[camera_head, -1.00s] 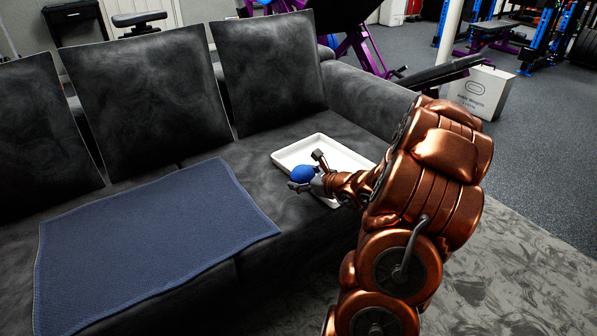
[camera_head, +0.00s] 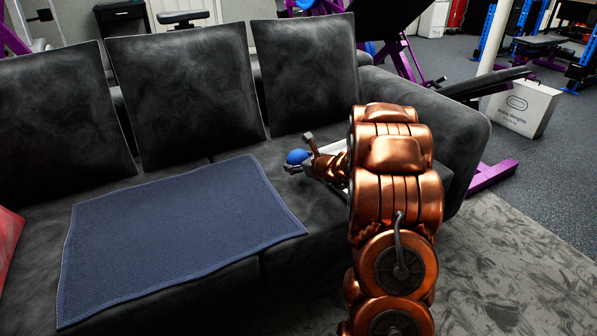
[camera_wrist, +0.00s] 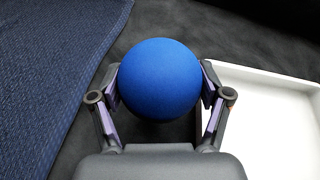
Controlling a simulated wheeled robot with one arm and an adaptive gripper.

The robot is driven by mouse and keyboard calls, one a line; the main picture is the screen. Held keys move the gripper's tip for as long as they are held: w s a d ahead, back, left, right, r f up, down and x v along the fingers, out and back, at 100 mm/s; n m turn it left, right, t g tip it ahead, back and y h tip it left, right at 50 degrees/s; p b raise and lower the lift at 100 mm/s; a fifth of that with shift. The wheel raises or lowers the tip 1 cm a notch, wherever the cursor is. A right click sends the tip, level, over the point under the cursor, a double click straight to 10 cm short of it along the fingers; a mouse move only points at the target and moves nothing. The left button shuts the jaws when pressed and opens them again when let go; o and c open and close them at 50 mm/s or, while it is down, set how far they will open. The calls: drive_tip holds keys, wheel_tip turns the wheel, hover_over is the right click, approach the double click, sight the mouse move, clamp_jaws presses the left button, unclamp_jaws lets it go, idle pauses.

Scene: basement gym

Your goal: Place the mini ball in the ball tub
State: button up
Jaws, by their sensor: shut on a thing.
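The mini ball is a blue ball (camera_wrist: 160,79), held between both fingers of my gripper (camera_wrist: 160,90) in the wrist view. In the head view the ball (camera_head: 297,157) shows at the tip of my gripper (camera_head: 300,161), over the sofa seat. A white shallow tray (camera_wrist: 285,115) lies to the right of the ball in the wrist view; in the head view it is mostly hidden behind my arm, with a bit of its rim (camera_head: 331,146) showing. I cannot tell whether this tray is the ball tub.
A blue towel (camera_head: 180,230) lies flat on the dark sofa (camera_head: 430,110), left of my gripper. Sofa back cushions (camera_head: 305,75) stand behind. A red object (camera_head: 8,235) is at the left edge. A white box (camera_head: 523,108) stands on the floor at right.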

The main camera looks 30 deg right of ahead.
drive_tip(key=shift+w+f, duration=0.25)
drive_tip(key=shift+f, duration=0.2)
drive_tip(key=shift+f+b, duration=0.85)
drive_tip(key=shift+f, duration=0.45)
drive_tip(key=shift+f, duration=0.15)
drive_tip(key=o, duration=1)
drive_tip(key=shift+r, duration=0.25)
drive_tip(key=p+v, duration=0.2)
drive_tip(key=v, duration=0.9)
drive_tip(key=shift+p, duration=0.3)
drive_tip(key=shift+s+r, duration=0.15)
drive_tip(key=shift+s, duration=0.3)
